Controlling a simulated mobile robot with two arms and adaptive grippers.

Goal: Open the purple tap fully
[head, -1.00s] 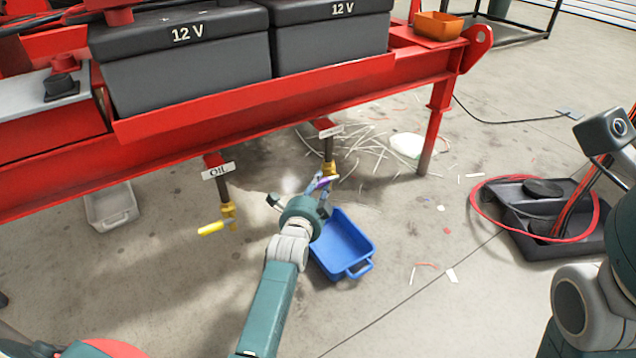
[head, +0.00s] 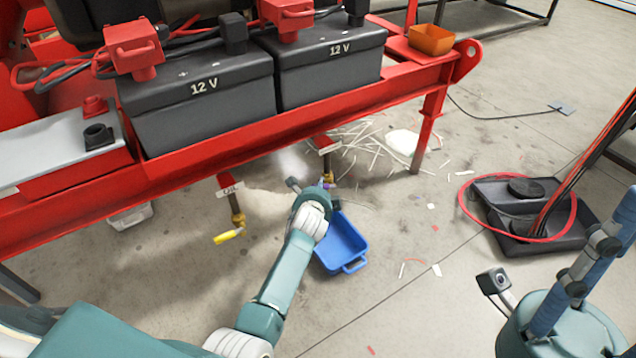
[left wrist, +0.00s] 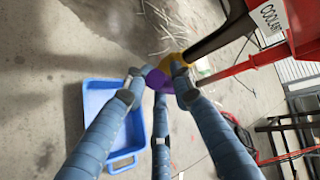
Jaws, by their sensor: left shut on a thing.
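The purple tap's handle (left wrist: 156,79) is between the blue fingers of my left gripper (left wrist: 160,86), which is shut on it. Its yellow brass body (left wrist: 176,64) sits at the end of a dark pipe under a "COOLANT" sign (left wrist: 268,18). In the head view only a small bit of the purple handle (head: 325,185) shows, and my left wrist hides most of the tap. How far the handle is turned cannot be told. My right gripper (head: 598,240) is raised at the right edge, away from the tap; its fingertips are not clear.
A blue tray (head: 343,240) lies on the floor below the tap. A yellow-handled tap (head: 230,236) under the "OIL" sign hangs to the left. The red skid frame (head: 260,135) with batteries is above. A black tray with red hose (head: 510,210) lies at right.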

